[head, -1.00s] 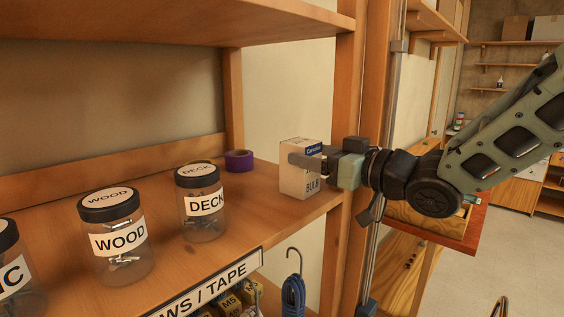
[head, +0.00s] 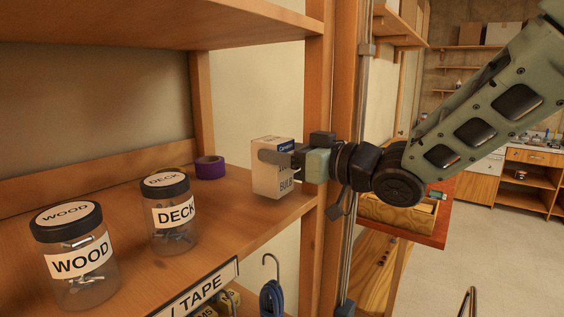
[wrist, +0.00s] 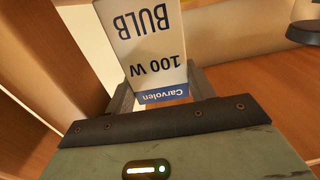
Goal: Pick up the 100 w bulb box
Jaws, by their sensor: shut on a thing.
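The 100 W bulb box (head: 270,181) is a small white carton with a blue band, at the right end of the wooden shelf in the head view. In the wrist view the box (wrist: 150,45) shows "BULB", "100 W" and "Carvolen", upside down. My gripper (head: 280,158) reaches in from the right and is shut on the upper part of the box, a finger across its front. In the wrist view my gripper (wrist: 160,90) has a finger on each side of it. The box is upright; I cannot tell whether its base touches the shelf.
Clear jars labelled DECK (head: 174,215) and WOOD (head: 78,262) stand to the left. A wooden post (head: 317,230) rises close by my gripper, and an upper shelf (head: 190,22) hangs above.

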